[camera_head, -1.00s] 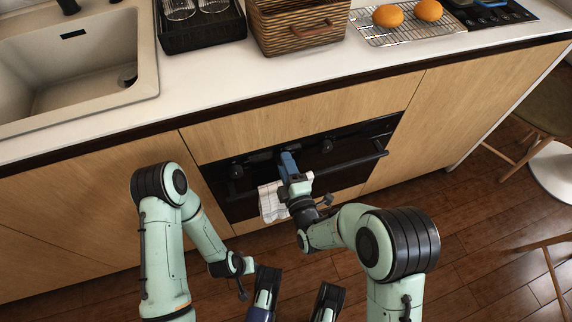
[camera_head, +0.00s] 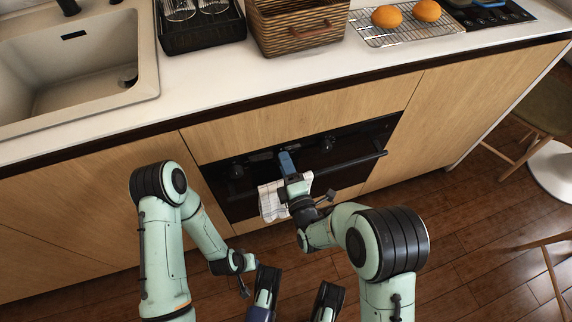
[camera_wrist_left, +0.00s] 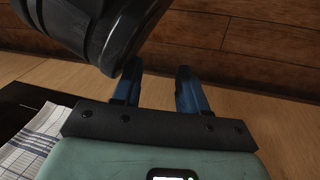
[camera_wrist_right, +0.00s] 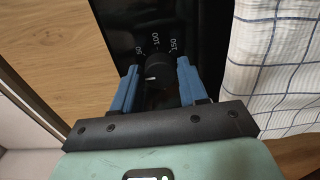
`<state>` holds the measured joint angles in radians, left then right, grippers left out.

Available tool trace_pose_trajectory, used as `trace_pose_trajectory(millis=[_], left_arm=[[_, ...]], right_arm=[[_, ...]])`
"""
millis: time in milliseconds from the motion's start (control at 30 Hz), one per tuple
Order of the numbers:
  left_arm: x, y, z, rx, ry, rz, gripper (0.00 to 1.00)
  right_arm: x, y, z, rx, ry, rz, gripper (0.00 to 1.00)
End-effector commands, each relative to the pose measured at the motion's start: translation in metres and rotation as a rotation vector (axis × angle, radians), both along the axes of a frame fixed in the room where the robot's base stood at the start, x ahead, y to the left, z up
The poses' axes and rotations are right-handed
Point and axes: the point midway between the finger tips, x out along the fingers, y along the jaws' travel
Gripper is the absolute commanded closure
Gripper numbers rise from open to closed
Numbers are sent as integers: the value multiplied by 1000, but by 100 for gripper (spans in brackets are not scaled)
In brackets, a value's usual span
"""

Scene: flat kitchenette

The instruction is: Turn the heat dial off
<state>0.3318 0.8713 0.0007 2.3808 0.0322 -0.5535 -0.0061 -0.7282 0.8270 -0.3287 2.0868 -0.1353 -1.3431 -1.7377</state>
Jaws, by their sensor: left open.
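A round black dial (camera_wrist_right: 158,70) sits on the dark oven panel in the right wrist view. The marks 50, 100 and 150 run around it, and its white pointer mark faces the lower left. My right gripper (camera_wrist_right: 158,82) is open, with one blue finger on either side of the dial. Small gaps seem to show beside it; I cannot tell whether the fingers touch. In the head view my right gripper (camera_head: 287,160) hides this dial. My left gripper (camera_wrist_left: 158,88) is open and empty in the left wrist view, low and away from the oven.
The oven (camera_head: 225,195) has another dial (camera_head: 236,171) on the left and one (camera_head: 327,145) on the right. A handle (camera_head: 350,163) runs below. A checked towel (camera_head: 270,203) hangs beside my right gripper. The counter edge (camera_head: 300,92) is above.

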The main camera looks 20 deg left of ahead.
Motion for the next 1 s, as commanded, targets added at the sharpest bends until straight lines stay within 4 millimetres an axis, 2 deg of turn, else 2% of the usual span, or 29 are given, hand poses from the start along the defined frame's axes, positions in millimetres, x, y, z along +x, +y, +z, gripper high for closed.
trace_pose_trajectory(millis=[67, 333, 467, 567, 800, 1000], left_arm=[[0, 0, 0, 0, 0, 0, 57], [0, 0, 0, 0, 0, 0, 57], [2, 0, 3, 1, -9, 0, 57], [8, -1, 9, 2, -29, -1, 57], [24, -4, 24, 3, -80, -4, 57], [30, -4, 29, 5, -103, -4, 57]], right_arm=[[0, 0, 0, 0, 0, 0, 36], [0, 0, 0, 1, 2, 0, 36], [-7, -5, 0, 1, 3, 0, 36], [-20, -14, 0, -1, 5, 0, 36], [-66, -45, 0, 0, 6, 0, 36], [-96, -65, -1, -1, 4, -1, 36]])
